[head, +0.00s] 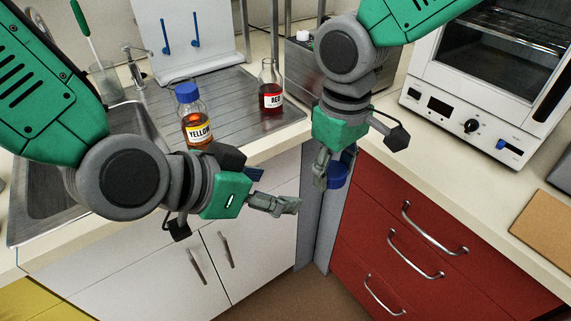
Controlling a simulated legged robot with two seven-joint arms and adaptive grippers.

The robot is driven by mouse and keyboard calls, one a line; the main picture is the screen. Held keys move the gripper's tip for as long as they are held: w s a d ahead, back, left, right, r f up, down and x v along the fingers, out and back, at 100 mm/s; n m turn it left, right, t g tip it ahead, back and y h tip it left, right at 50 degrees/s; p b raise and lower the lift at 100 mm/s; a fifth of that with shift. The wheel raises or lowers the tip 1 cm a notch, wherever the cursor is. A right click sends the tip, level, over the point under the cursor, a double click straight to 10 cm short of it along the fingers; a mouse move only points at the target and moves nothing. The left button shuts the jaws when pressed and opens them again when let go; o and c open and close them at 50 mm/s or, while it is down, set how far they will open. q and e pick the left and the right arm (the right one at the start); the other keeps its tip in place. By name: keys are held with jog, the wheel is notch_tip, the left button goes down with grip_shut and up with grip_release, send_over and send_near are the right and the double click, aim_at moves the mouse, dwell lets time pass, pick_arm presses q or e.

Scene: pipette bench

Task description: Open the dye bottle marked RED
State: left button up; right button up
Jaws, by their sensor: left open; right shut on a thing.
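The RED bottle (272,98), clear glass with red liquid and a white label, stands upright at the right end of the steel drainboard. Its neck is bare, with no cap on it. My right gripper (336,168) is shut on a blue cap (337,178), held in the air in front of the counter corner, to the right of and nearer than the bottle. My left gripper (272,188) is open and empty in front of the white cabinet, below the bottle. No gripper touches the RED bottle.
The YELLOW bottle (194,128) with its blue cap stands on the drainboard (225,105), close behind my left gripper. The sink (128,118) is at left. A white oven (470,110) stands at right.

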pick_arm(q)
jog(key=m+h, duration=0.1)
send_near(331, 173)
jog(key=x, duration=1.1)
jog(key=shift+c, duration=0.3)
jog(key=c, duration=1.2)
jog(key=shift+o, duration=0.2)
pick_arm(e)
jog(key=o, duration=1.4)
jog(key=shift+c, duration=0.2)
